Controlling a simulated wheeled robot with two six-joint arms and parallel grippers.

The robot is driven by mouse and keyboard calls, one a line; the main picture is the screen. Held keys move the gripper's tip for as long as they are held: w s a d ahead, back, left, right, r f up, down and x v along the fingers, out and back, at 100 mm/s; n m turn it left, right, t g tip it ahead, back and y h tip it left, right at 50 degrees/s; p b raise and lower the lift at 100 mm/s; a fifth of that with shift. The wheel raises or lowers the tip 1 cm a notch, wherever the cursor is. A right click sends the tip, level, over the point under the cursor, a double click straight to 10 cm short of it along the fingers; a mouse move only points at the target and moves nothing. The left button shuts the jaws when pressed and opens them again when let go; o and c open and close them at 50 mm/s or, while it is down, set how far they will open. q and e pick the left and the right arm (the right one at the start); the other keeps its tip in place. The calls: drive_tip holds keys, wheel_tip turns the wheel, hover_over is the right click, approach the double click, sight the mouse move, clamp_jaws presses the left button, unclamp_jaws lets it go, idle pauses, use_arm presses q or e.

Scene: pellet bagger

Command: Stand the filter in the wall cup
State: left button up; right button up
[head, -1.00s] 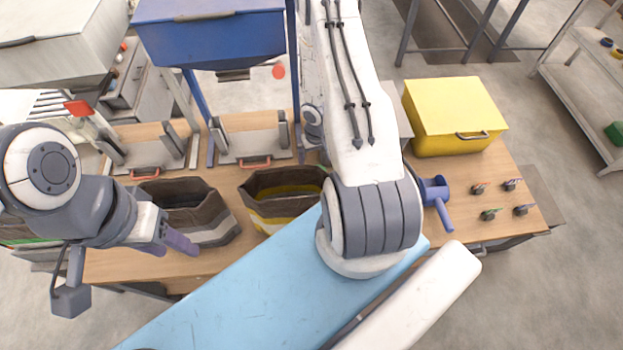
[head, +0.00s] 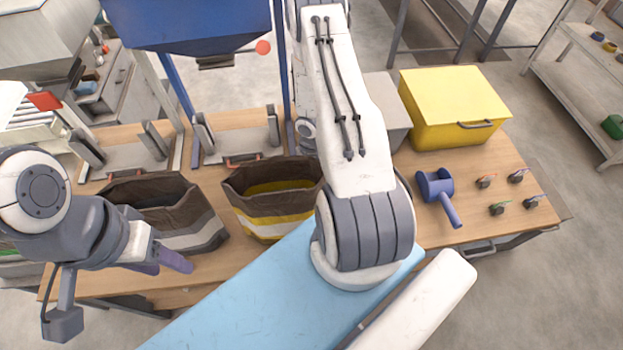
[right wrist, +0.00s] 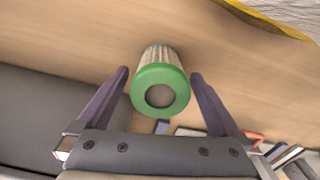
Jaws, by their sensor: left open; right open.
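The filter (right wrist: 161,80), a pale pleated cylinder with a green end ring around a grey-brown centre, shows in the right wrist view. It is over the wooden bench top, between the two fingers of my right gripper (right wrist: 159,74). Those fingers are wide apart, with a gap on each side of the filter. In the head view my right gripper and the filter are hidden behind my right arm. My left gripper (head: 166,264) is open and empty at the bench's front left, in front of the dark bag. I cannot make out the wall cup in either view.
On the bench (head: 470,205) stand a dark grey-striped bag (head: 165,205), a yellow-striped bag (head: 268,195) and a yellow box (head: 455,105). A blue scoop (head: 438,192) and several small clips lie at the right. A blue hopper (head: 190,25) hangs over the back.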

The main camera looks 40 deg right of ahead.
drive_tip(key=shift+c, duration=0.3)
drive_tip(key=c, duration=1.5)
